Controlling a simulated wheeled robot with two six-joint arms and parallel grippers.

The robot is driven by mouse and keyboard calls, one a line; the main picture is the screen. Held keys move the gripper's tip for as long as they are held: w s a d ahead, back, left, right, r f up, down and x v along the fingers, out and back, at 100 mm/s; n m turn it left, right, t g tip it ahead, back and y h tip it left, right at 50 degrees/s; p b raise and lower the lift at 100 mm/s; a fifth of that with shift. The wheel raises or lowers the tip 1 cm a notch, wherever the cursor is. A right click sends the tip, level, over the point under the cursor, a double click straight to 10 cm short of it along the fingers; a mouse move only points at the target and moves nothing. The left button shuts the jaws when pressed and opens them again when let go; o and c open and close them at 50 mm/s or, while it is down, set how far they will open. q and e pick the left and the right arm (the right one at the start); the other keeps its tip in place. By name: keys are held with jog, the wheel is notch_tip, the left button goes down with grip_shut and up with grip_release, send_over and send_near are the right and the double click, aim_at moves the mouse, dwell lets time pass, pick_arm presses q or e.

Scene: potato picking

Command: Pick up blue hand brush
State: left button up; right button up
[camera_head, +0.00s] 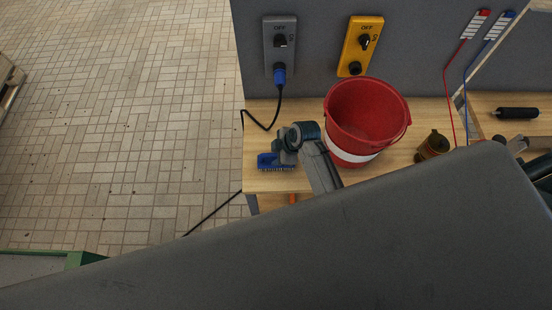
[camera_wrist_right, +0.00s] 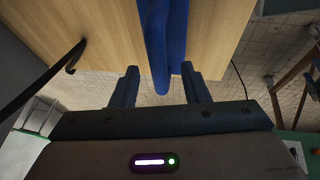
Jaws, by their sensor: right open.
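The blue hand brush (camera_head: 267,160) lies at the left end of the wooden shelf in the head view, its bristles facing the front edge. My right gripper (camera_head: 284,148) is right at the brush and covers part of it. In the right wrist view the brush's blue handle (camera_wrist_right: 163,45) runs down from the top edge, and its rounded end lies between the two fingers of my right gripper (camera_wrist_right: 159,68). The fingers are open, with a gap showing on both sides of the handle. The bristles are not visible in the wrist view. My left gripper is not in view.
A red bucket (camera_head: 368,112) with a white band stands right of my right gripper. A brownish pot (camera_head: 433,146) stands further right. A grey switch box (camera_head: 280,45) and a yellow one (camera_head: 360,45) hang on the wall. A black cable (camera_head: 262,125) hangs near the brush.

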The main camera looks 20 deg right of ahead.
jog(key=shift+x, duration=1.25)
grip_shut()
jog(key=shift+r, duration=0.15)
notch_tip(320, 180, up, 9)
jog(key=b, duration=0.2)
jog(key=shift+b, duration=0.35)
jog(key=shift+r, duration=0.45)
